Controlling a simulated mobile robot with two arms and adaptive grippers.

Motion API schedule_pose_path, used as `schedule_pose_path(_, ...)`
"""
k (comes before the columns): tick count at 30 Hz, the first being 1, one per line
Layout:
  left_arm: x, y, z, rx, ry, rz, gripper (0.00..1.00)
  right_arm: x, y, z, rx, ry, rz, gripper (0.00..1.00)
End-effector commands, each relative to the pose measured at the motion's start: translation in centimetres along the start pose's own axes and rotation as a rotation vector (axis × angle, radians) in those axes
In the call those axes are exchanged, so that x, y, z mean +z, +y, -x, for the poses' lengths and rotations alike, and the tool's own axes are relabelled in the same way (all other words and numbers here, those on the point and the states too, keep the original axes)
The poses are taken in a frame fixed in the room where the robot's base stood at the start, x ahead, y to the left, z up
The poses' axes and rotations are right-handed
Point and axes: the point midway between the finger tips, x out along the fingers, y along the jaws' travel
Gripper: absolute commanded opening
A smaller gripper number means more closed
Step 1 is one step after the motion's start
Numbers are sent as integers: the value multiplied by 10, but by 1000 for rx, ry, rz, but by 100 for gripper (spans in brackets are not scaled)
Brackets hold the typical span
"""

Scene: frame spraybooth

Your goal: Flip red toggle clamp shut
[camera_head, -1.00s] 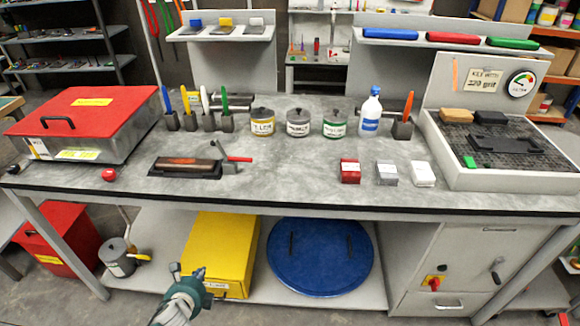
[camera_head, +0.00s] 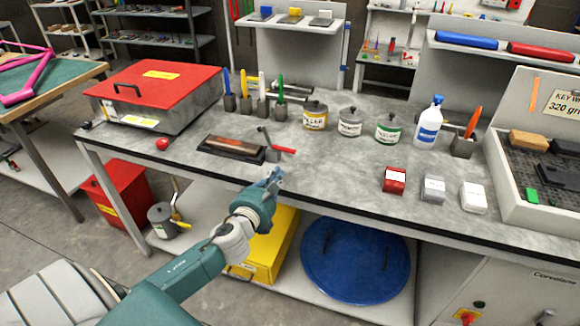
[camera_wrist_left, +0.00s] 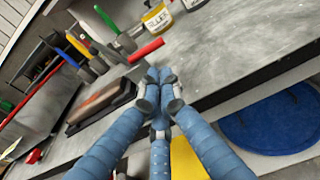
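The toggle clamp shows its red handle (camera_head: 283,150) sticking out to the right, just above the bench top, with a grey metal arm (camera_head: 264,138) tilted up beside it. It is at the right end of a dark tray with a brown bar (camera_head: 235,146). In the left wrist view the red handle (camera_wrist_left: 146,50) lies just beyond my fingertips. My left gripper (camera_head: 276,176) is at the bench's front edge, nearer than the clamp and apart from it. Its blue fingers (camera_wrist_left: 158,80) have their tips together with nothing between them. My right gripper is out of view.
A red-lidded box (camera_head: 160,86) stands at the left of the bench, with a small red knob (camera_head: 162,144) near the front edge. Labelled cans (camera_head: 315,116) and tool holders stand behind the clamp. The bench top right of the clamp is clear up to small blocks (camera_head: 395,181).

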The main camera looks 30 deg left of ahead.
Motion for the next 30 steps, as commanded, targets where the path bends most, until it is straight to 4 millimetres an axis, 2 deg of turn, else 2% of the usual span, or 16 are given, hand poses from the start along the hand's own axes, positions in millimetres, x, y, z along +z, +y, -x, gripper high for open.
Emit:
schedule_pose_path(1, -8, -1, -1, -1, -1, 0, 0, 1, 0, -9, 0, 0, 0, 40)
schedule_pose_path(5, -14, -1, -2, -1, -1, 2, 0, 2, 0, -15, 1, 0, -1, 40)
schedule_pose_path(20, -15, -1, -5, 0, 0, 4, 0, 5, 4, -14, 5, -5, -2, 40)
schedule_pose_path(23, -14, -1, -16, 0, -1, 5, 0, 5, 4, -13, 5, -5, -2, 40)
schedule_pose_path(30, -14, -1, -59, 0, 0, 6, 0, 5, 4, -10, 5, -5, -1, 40)
